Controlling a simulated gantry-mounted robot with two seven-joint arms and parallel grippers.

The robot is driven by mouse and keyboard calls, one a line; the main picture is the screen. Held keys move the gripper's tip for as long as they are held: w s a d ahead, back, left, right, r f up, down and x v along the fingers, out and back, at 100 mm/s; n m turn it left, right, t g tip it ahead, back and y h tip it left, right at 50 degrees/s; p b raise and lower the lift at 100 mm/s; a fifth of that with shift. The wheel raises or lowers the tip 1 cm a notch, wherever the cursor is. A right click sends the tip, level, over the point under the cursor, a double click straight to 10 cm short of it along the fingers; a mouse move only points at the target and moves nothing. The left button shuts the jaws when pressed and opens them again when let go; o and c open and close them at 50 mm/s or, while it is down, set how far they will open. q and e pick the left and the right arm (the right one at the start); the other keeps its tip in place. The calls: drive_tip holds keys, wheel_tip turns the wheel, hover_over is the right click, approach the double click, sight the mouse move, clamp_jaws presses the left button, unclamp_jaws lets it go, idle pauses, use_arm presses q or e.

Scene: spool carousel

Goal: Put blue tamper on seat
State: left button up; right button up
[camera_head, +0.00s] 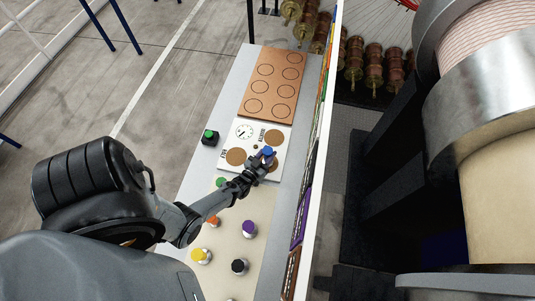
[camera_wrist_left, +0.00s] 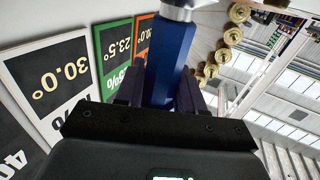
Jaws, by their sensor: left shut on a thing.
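The blue tamper (camera_head: 268,151) is held by my left gripper (camera_head: 263,158) over the white panel (camera_head: 222,171). In the left wrist view its blue faceted handle (camera_wrist_left: 171,62) stands between my two shut fingers (camera_wrist_left: 160,92), with its silver part (camera_wrist_left: 180,12) at the top edge. The panel has a dial (camera_head: 244,132) and brown round seats, one at the left (camera_head: 236,157) and one at the upper right (camera_head: 272,136). Another brown round shows beside the gripper, partly hidden. I cannot tell whether the tamper touches the panel. My right gripper is not in view.
Yellow (camera_head: 201,256), black (camera_head: 239,266), purple (camera_head: 249,228) and orange tampers stand on the cream mat (camera_head: 222,240); a green one is partly hidden by my arm. A green button box (camera_head: 210,137) is left of the panel. A brown board (camera_head: 273,84) with circles lies beyond. A wall edges the right.

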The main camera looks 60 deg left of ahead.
sight(265, 156)
use_arm(q)
drive_tip(key=shift+f, duration=0.1)
drive_tip(key=shift+f+b, duration=0.15)
drive_tip(key=shift+b, duration=0.15)
drive_tip(key=o, duration=1.1)
drive_tip(key=shift+o, duration=0.2)
drive_tip(key=shift+r+p, duration=0.3)
drive_tip(key=shift+p, duration=0.05)
drive_tip(key=shift+p+v, duration=0.65)
drive_tip(key=shift+v, duration=2.15)
